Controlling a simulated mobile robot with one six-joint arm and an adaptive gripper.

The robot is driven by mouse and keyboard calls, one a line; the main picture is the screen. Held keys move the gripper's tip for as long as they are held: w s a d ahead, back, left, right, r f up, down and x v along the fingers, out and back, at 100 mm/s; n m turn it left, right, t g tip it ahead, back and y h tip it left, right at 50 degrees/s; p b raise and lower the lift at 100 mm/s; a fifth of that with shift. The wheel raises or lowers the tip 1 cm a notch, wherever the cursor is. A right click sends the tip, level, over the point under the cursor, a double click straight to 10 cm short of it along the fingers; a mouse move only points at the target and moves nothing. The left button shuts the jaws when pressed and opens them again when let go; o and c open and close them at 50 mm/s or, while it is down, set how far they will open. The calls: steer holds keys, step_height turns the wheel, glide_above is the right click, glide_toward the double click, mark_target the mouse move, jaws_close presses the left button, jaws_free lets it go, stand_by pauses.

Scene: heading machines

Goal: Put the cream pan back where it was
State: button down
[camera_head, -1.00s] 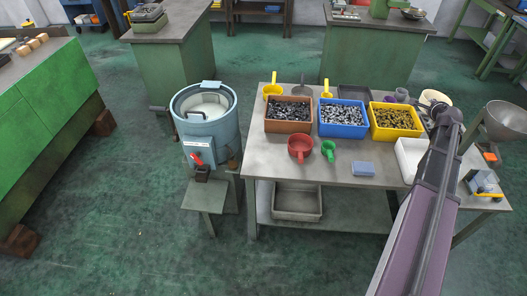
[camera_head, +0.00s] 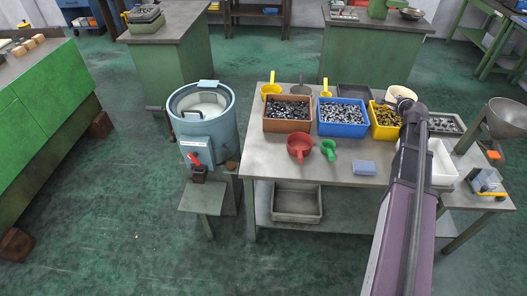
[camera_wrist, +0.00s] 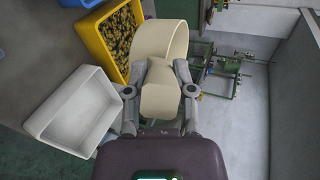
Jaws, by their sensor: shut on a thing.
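The cream pan (camera_head: 398,92) shows in the head view just beyond the end of my arm, over the back right of the grey table. In the wrist view the cream pan (camera_wrist: 165,37) has a round, curved wall and a thick handle toward me. My gripper (camera_wrist: 160,88) is shut on that handle, one finger on each side. In the wrist view the pan appears beside the yellow bin (camera_wrist: 92,42); I cannot tell its height above the table. In the head view my arm hides my fingers and part of the yellow bin (camera_head: 383,134).
A blue bin (camera_head: 342,130) and a brown bin (camera_head: 287,127) stand left of the yellow one. A red scoop (camera_head: 299,145), a green scoop (camera_head: 328,147) and a blue block (camera_head: 364,167) lie in front. A white tray (camera_head: 444,178) sits right of my arm.

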steer(key=s+a+f+n+y+b, duration=0.1)
steer(key=a+f+b, duration=0.4)
steer(key=a, duration=1.1)
steer(key=s+a+f+n+y+b, duration=0.1)
steer(key=a+f+n+y+b, duration=0.2)
steer(key=a, duration=1.4)
steer(key=s+a+f+n+g+y+b, duration=0.1)
steer(key=a+f+n+y+b, duration=0.2)
steer(key=a+f+b, duration=0.5)
steer(key=a+f, duration=0.1)
steer(key=a, duration=0.8)
steer(key=shift+s+f+b, duration=0.15)
steer(key=shift+s+b, duration=0.2)
steer(key=shift+s, duration=0.05)
steer(key=shift+a, duration=0.1)
steer(key=shift+f, duration=0.15)
step_height(320, 180, down, 6)
steer(key=b, duration=0.6)
steer(key=shift+f+b, duration=1.9)
steer(key=shift+b, duration=0.15)
steer(key=shift+f, duration=0.1)
